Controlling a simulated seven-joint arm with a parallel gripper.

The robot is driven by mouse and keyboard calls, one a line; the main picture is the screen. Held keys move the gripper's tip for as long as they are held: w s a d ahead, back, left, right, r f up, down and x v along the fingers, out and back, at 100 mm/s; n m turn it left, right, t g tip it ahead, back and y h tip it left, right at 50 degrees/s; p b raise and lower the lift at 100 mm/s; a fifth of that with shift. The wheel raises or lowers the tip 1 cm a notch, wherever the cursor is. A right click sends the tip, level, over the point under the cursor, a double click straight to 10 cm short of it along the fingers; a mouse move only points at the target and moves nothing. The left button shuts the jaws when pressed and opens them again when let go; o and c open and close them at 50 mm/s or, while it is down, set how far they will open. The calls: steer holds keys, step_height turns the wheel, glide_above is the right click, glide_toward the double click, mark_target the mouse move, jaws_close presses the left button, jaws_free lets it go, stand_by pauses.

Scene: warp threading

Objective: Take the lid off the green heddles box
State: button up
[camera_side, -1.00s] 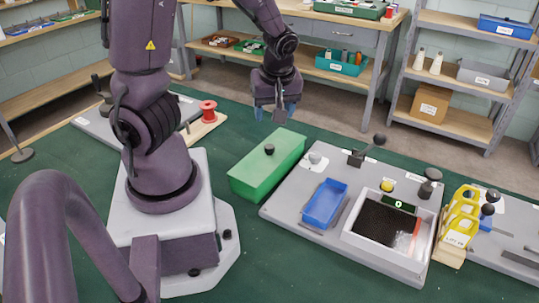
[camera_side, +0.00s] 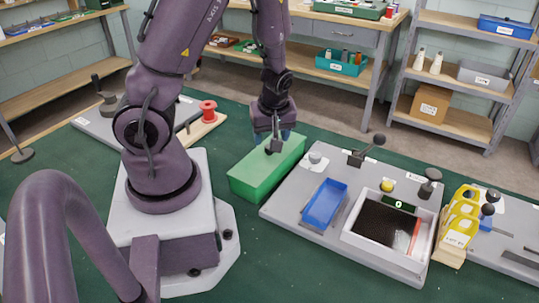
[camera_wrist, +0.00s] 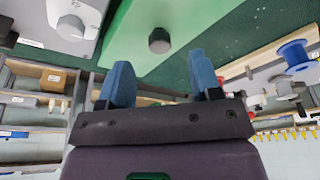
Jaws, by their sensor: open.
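The green heddles box (camera_side: 262,180) stands on the dark green table to the right of my arm's base, with its green lid (camera_side: 250,163) on. A dark round knob (camera_wrist: 159,40) sits on the lid in the wrist view. My gripper (camera_side: 273,146) is above the lid, close to the knob, which it partly hides in the side view. In the wrist view the blue fingertips of my gripper (camera_wrist: 160,76) are apart with nothing between them. The knob appears beyond the fingertips, between their lines. I cannot tell the exact height of the fingers above it.
A grey board (camera_side: 284,210) right of the box bears a blue tray (camera_side: 325,204) and a white-framed bin (camera_side: 351,240). Yellow holders (camera_side: 460,215) stand farther right. A red spool (camera_side: 208,108) stands behind left on a wooden block. Table in front of the box is clear.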

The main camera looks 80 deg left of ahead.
mark_target(269, 152)
steer(key=shift+x, duration=2.25)
steer(key=shift+a, duration=0.1)
steer(key=c, duration=1.1)
